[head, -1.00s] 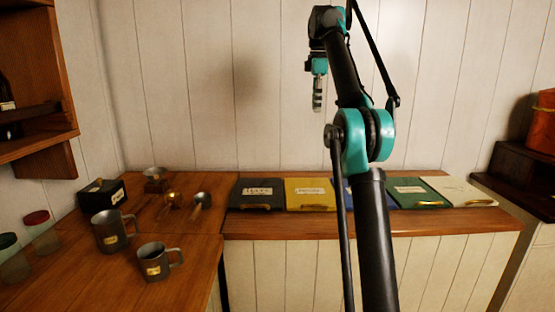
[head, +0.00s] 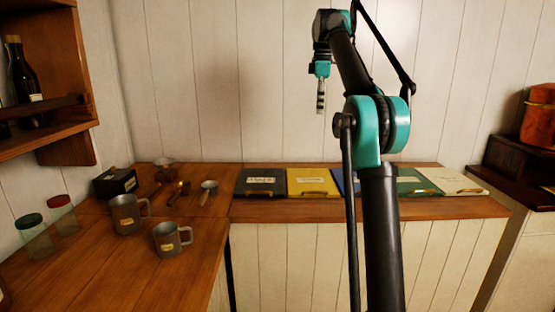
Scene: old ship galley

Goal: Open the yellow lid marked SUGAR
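The yellow lid (head: 313,182) lies flat and closed in the counter top, second from the left in a row of coloured lids. It has a pale label and a brass handle along its front edge; the lettering is too small to read. My gripper (head: 320,100) hangs above and behind the lid row in the picture, pointing down, well apart from the yellow lid. Its fingers are seen edge-on, so its opening does not show. My arm hides most of the blue lid (head: 345,180).
A dark lid (head: 261,183) lies left of the yellow one; a green lid (head: 413,183) and a white lid (head: 452,180) lie right. Metal mugs (head: 127,215) (head: 171,239), scoops, a black box (head: 115,183) and jars (head: 34,237) stand on the left counter. A shelf (head: 50,90) hangs upper left.

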